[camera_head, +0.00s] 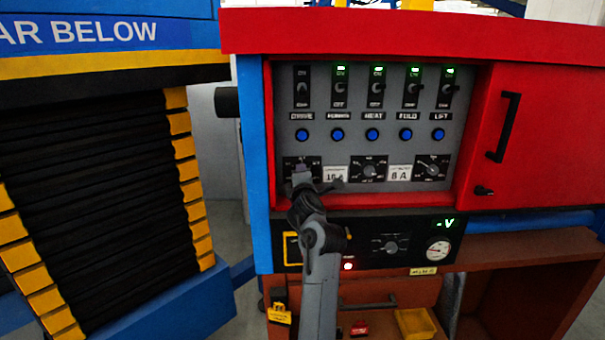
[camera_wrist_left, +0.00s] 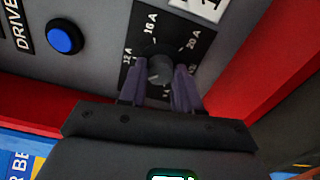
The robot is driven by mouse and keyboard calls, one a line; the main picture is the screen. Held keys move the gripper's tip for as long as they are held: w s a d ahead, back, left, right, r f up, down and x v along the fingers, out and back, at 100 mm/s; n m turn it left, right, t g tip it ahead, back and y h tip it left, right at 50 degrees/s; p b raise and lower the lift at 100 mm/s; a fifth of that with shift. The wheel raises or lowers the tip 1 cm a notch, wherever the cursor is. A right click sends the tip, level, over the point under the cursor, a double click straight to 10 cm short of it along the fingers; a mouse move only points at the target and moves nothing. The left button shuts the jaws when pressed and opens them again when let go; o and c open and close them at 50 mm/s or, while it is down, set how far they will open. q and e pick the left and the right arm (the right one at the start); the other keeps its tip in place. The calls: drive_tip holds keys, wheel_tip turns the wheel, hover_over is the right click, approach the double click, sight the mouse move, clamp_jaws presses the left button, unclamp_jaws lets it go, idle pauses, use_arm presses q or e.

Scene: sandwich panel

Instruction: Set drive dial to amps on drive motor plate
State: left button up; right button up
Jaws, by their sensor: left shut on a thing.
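The drive dial is the leftmost dial in the bottom row of the grey panel; its black plate (camera_head: 290,162) shows in the head view, but my gripper hides the knob. In the left wrist view the dark round knob (camera_wrist_left: 160,68) sits on the plate (camera_wrist_left: 182,32), marked 12 A, 16 A and 20 A. Where the knob points is unclear. My left gripper (camera_head: 302,178) is at this dial; in the wrist view its fingers (camera_wrist_left: 160,86) are shut on the knob, one on each side. A white label (camera_head: 335,174) beside the plate reads 16 A. My right gripper is out of view.
Two more dials (camera_head: 369,169) (camera_head: 432,168) and an 8 A label (camera_head: 400,172) are to the right. Blue buttons (camera_head: 372,135) and toggle switches (camera_head: 377,88) are above. The red housing's edge (camera_head: 365,200) juts out below, over a black panel with a gauge (camera_head: 438,248).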

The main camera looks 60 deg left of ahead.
use_arm(q)
drive_tip(key=m+p, duration=0.1)
drive_tip(key=m, duration=0.1)
drive_tip(key=m+p, duration=0.1)
drive_tip(key=m, duration=0.1)
drive_tip(key=shift+r+m+p, duration=0.2)
drive_tip(key=shift+m+p, duration=0.1)
drive_tip(key=shift+p, duration=0.05)
drive_tip(key=m+p, duration=0.3)
drive_tip(key=m, duration=0.1)
drive_tip(key=shift+m+p, duration=0.35)
drive_tip(key=shift+m, duration=0.05)
drive_tip(key=m+p, duration=0.7)
drive_tip(key=shift+f+m+p, duration=0.15)
drive_tip(key=shift+m+p, duration=1.35)
drive_tip(key=shift+m, duration=0.1)
drive_tip(key=o, duration=1.1)
drive_tip(key=shift+c, duration=0.2)
drive_tip(key=shift+d+f, duration=0.1)
